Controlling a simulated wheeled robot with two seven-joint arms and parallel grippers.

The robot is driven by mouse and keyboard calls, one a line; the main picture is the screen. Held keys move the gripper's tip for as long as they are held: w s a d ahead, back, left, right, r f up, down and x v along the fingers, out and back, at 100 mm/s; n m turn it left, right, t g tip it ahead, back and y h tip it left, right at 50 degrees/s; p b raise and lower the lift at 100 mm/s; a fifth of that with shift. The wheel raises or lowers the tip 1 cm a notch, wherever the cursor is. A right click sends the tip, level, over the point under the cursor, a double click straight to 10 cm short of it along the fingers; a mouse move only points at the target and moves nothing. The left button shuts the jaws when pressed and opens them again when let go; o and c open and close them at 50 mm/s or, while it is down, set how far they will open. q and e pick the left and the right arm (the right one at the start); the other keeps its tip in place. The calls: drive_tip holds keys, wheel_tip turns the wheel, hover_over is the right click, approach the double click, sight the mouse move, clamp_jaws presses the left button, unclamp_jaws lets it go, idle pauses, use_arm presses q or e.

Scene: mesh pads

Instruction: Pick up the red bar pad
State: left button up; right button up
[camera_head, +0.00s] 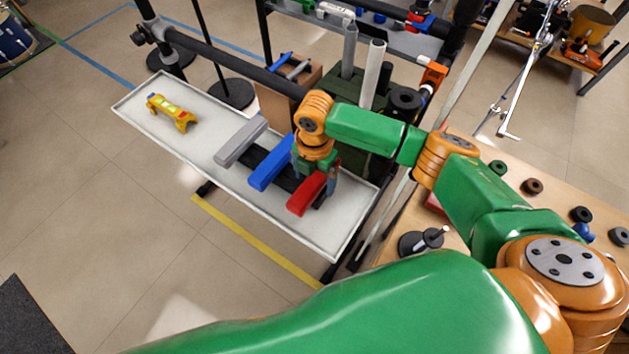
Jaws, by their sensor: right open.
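The red bar pad (306,194) lies at the right end of a short row of bars on the white tray table (338,234). A blue bar (271,164) and a grey bar (241,141) lie to its left, all on a dark support. My right gripper (318,184) points down over the red bar's far end, beside the blue bar. Its jaws are open, and its fingertips are small and partly hidden; I cannot tell whether they touch the red bar. My left gripper is not in view.
A yellow tool (173,112) lies at the tray's left end. Dark posts and a horizontal bar (225,62) stand behind the tray. A wooden table (540,215) with several dark discs is at the right. The tray's front right corner is clear.

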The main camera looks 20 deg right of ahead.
clamp_jaws()
